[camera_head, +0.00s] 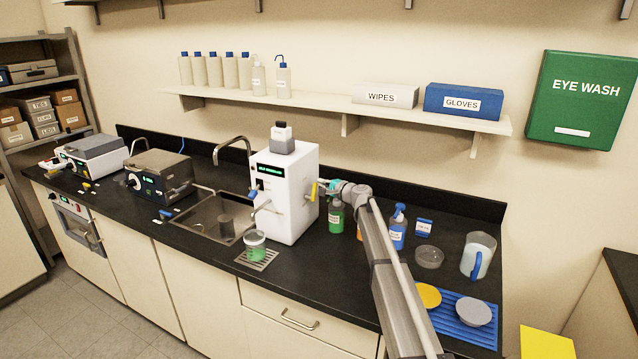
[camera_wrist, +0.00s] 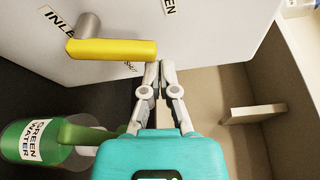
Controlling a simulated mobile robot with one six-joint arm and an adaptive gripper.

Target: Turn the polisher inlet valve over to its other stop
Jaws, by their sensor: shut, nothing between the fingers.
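The polisher (camera_head: 285,195) is a white box on the black counter beside the sink. Its inlet valve has a yellow lever (camera_head: 314,190) on the right side face. In the wrist view the yellow lever (camera_wrist: 115,49) runs from a grey stem (camera_wrist: 86,26) at the left toward the right, beside a partly covered "INLE…" label. My gripper (camera_wrist: 160,66) is shut and empty, its fingertips just below the lever's free end; I cannot tell whether they touch it. In the head view my gripper (camera_head: 325,187) is small, close to the lever.
A green bottle (camera_head: 335,218) labelled "GREEN WATER" stands below my gripper; it also shows in the wrist view (camera_wrist: 30,142). A blue bottle (camera_head: 397,232) stands to the right. A cup of green liquid (camera_head: 255,244) sits before the polisher. A shelf (camera_head: 420,117) hangs above.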

